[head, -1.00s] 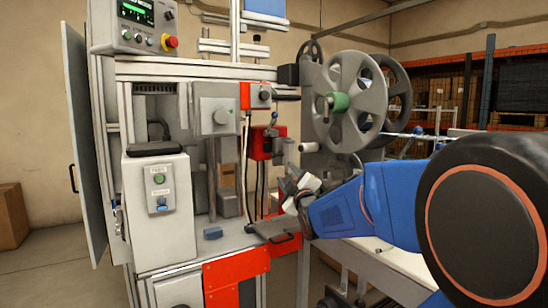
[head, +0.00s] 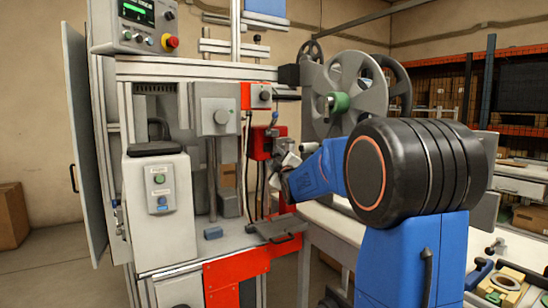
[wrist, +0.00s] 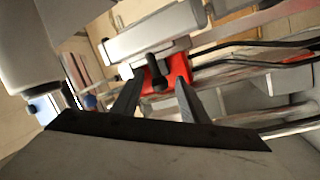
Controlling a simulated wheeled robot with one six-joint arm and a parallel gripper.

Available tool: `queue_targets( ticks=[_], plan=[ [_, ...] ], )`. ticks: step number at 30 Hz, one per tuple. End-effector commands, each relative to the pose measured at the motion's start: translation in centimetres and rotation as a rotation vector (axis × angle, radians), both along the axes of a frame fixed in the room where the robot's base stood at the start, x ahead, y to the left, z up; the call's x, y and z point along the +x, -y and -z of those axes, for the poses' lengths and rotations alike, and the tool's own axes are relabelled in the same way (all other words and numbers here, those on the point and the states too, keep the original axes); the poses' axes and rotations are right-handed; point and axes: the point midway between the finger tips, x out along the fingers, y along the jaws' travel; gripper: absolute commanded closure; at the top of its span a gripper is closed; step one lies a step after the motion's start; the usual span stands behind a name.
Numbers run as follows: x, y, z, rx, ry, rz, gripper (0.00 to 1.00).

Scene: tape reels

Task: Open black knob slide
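In the wrist view a black knob (wrist: 156,81) stands out from a red block (wrist: 172,74) under a pale grey plate. My gripper (wrist: 160,80) is open, with one dark finger on each side of the knob in the picture. I cannot tell how deep the knob sits between the fingers, and no contact shows. In the head view my gripper (head: 279,183) is in front of the machine, by the red box (head: 259,143). A black knob (head: 265,96) also shows on a grey and red unit above it; I cannot tell if it is the same knob.
Black cables (head: 247,175) hang close to my gripper. A grey tray plate (head: 270,232) lies below it on the machine bed. Large reels (head: 350,85) stand behind my arm. A white button box (head: 160,200) is at left. A workbench (head: 325,222) is at right.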

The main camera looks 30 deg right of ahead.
Motion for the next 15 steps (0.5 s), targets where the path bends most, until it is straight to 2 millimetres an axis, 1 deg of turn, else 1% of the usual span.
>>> queue_targets(
  ticks=[1,6,15],
  plan=[
    [0.55,0.12,-0.09,0.000,0.000,0.000,0.60],
    [1.38,0.30,-0.33,0.000,0.000,0.000,0.60],
    [1.51,0.33,-0.35,0.000,0.000,0.000,0.60]
  ],
)
